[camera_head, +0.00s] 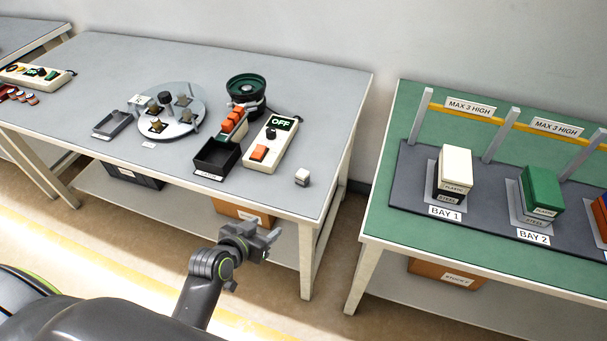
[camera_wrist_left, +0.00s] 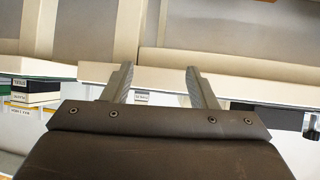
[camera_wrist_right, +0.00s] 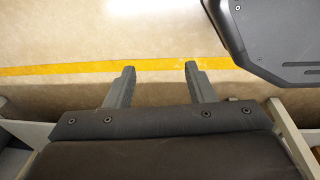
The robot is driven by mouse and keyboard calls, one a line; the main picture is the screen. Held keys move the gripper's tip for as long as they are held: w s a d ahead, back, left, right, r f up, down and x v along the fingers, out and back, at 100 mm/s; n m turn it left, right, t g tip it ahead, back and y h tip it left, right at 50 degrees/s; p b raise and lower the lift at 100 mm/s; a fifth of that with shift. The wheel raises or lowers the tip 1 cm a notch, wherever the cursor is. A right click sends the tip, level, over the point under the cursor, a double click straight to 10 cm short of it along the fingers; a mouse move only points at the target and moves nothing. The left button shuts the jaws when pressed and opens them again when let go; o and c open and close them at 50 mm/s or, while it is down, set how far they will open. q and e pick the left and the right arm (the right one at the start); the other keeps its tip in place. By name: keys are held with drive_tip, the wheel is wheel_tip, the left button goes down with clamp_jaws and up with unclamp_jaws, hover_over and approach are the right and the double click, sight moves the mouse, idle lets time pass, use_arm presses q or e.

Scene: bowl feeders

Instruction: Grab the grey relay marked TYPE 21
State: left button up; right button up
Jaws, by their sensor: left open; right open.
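A small light grey block (camera_head: 302,177) with a dark lower part stands alone near the front right corner of the grey table (camera_head: 330,110). No marking on it is readable, so I cannot tell if it is the TYPE 21 relay. My left gripper (camera_head: 270,239) is open and empty, in front of the table's front edge, left of and nearer than the block. Its two fingers (camera_wrist_left: 160,82) are apart with nothing between them. My right gripper (camera_wrist_right: 160,80) is open and empty over the floor, outside the head view.
A control box reading OFF (camera_head: 272,145), a black bin (camera_head: 217,158), a green bowl feeder (camera_head: 247,88) and a round disc (camera_head: 188,105) stand left of the block. A green table (camera_head: 385,222) with bays is on the right, past a gap. Bare tabletop surrounds the block.

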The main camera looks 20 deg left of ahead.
use_arm(q)
wheel_tip(320, 180, up, 11)
drive_tip(key=d+m+t+h, duration=0.1)
drive_tip(key=t, duration=0.1)
drive_tip(key=p, duration=0.2)
approach(300, 176)
drive_tip(key=x, duration=0.5)
drive_tip(key=shift+f, duration=0.1)
drive_tip(key=shift+x, duration=3.1)
use_arm(e)
drive_tip(key=a+r, duration=0.2)
drive_tip(key=shift+s+a+r, duration=0.1)
drive_tip(key=shift+s+r, duration=0.05)
drive_tip(key=shift+r, duration=0.15)
